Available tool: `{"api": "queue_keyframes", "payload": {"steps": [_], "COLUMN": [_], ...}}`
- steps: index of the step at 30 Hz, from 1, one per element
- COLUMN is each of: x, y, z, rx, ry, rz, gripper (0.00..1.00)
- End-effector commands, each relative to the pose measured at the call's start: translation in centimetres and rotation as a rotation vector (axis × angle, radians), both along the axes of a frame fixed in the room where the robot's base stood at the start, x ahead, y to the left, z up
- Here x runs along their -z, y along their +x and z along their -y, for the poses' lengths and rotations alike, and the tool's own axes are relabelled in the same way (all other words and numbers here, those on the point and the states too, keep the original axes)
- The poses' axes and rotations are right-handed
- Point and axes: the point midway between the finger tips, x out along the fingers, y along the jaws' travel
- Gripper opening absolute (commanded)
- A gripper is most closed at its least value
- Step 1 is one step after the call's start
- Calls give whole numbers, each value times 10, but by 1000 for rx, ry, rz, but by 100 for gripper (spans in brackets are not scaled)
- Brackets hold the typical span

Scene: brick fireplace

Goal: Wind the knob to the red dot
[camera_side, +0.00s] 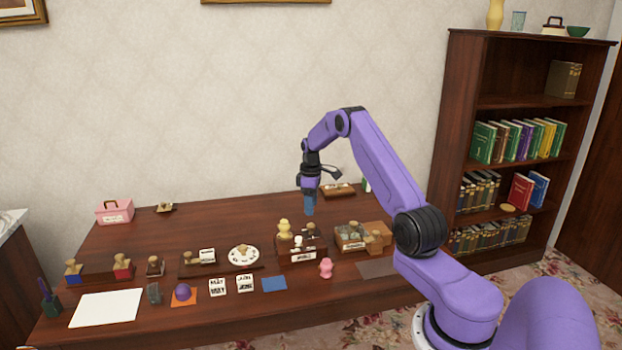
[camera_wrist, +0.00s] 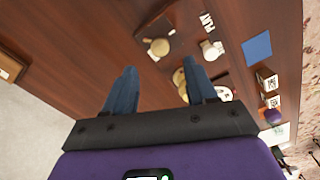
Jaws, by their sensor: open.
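A round white dial (camera_side: 243,255) with dark marks around its rim and a tan knob (camera_side: 243,249) at its centre sits on a dark wooden base. I cannot make out a red dot in the side view. My gripper (camera_side: 309,212) hangs pointing down over the back of the table, right of and behind the dial, apart from it. In the wrist view my gripper (camera_wrist: 160,72) has its two blue fingers spread with nothing held between them. A white patch, perhaps the dial (camera_wrist: 225,94), shows partly hidden behind the right finger.
A yellow figure (camera_side: 284,228) and wooden boxes (camera_side: 352,236) stand between the gripper and the table's front. A pink figure (camera_side: 326,267), blue mat (camera_side: 274,284) and purple ball (camera_side: 182,291) lie nearer the front. A pink box (camera_side: 115,212) stands back left; the table's back middle is clear.

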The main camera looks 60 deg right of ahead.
Motion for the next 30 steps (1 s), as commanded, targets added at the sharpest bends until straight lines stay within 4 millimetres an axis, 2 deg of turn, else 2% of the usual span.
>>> {"api": "queue_keyframes", "payload": {"steps": [1, 6, 12, 15, 21, 30], "x": [-13, -49, -82, -93, -102, -102], "y": [1, 1, 1, 0, 0, 0], "z": [1, 0, 0, 0, 0, 0], "rx": [0, 0, 0, 0, 0, 0], "ry": [-3, -3, -2, -2, 0, 0], "rz": [4, 4, 3, 2, 0, 0], "gripper": [56, 56, 56, 56, 56, 56]}}
